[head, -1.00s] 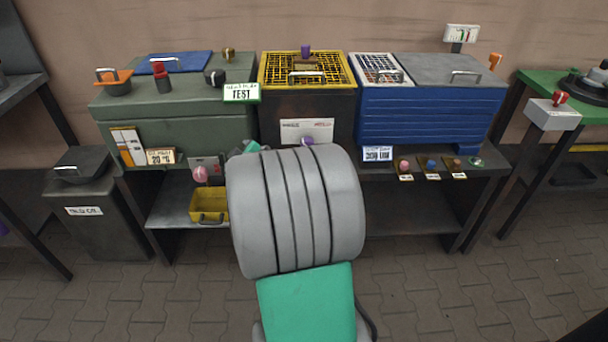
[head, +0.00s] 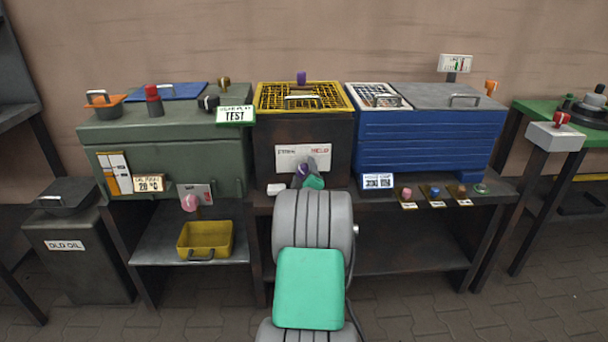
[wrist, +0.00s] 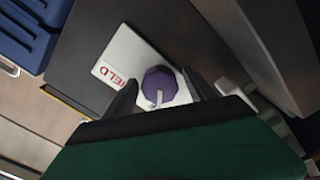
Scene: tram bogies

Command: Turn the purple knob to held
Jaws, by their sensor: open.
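The purple knob (head: 303,169) sits on a white plate (head: 290,154) on the front of a dark box with a yellow grille top. In the wrist view the knob (wrist: 158,84) has a pale pointer mark near its lower edge. Red lettering on the plate (wrist: 116,62) is partly hidden; "ELD" can be read. My gripper (head: 307,178) is open in front of the plate. In the wrist view its fingers (wrist: 160,92) stand on either side of the knob with gaps showing. Whether they reach around it is unclear.
A green cabinet (head: 205,150) is on the left, a blue chest (head: 425,140) on the right. Several small knobs line the bench edge at right. A yellow bin (head: 187,240) is on the lower shelf.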

